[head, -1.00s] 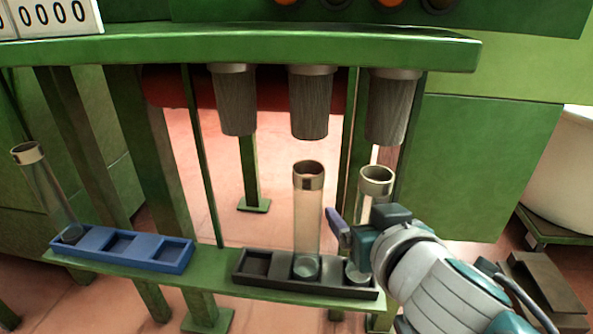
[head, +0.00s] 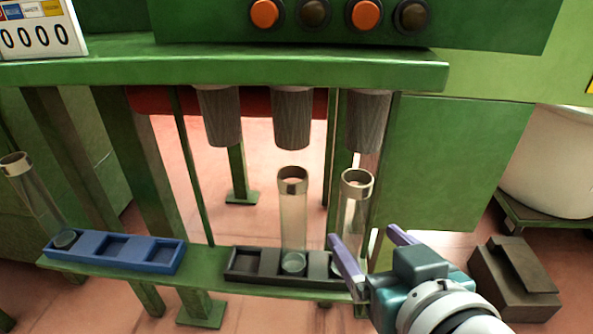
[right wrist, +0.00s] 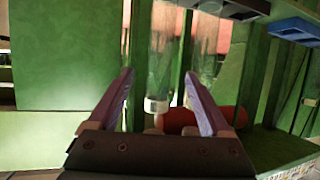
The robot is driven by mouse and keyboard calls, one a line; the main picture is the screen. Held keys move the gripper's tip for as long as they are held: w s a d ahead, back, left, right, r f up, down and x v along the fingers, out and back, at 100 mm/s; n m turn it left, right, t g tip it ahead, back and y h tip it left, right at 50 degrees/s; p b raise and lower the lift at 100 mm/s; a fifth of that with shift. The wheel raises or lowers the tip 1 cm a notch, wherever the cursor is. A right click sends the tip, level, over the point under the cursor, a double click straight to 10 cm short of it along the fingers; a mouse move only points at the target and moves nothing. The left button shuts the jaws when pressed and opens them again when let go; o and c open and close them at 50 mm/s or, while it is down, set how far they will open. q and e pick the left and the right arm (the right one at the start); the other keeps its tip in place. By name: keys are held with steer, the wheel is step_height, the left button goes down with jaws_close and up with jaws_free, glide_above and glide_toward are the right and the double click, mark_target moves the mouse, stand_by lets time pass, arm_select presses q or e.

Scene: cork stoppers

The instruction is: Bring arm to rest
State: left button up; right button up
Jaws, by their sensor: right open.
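My right gripper (head: 368,250) is open and empty in the lower right of the head view, in front of and just right of the black rack's right end. It also shows in the right wrist view (right wrist: 160,97), with its two purple fingers apart and a glass tube beyond them. One tube (head: 293,215) stands upright in the black rack's (head: 246,276) middle slot. Another tube (head: 354,210) stands at the right slot, its lower end partly hidden by my gripper. A third tube (head: 32,195) leans in the blue rack's (head: 158,268) left slot. My left gripper is not in view.
Several grey cylinders (head: 291,118) hang under the green shelf (head: 300,70) above the racks. A panel with orange (head: 365,14) and dark buttons is above. A brown box (head: 512,280) and a white tub (head: 545,165) are at the right.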

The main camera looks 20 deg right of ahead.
steer(key=shift+s+d, duration=0.1)
steer(key=shift+d, duration=0.2)
steer(key=s+a+n+g+y, duration=0.1)
steer(key=s+n+g+y, duration=0.25)
steer(key=s+g, duration=0.95)
step_height(320, 180, up, 83)
steer(key=s+t+p, duration=0.3)
steer(key=p, duration=7.9)
steer(key=shift+n+h, duration=0.35)
steer(key=shift+f, duration=0.15)
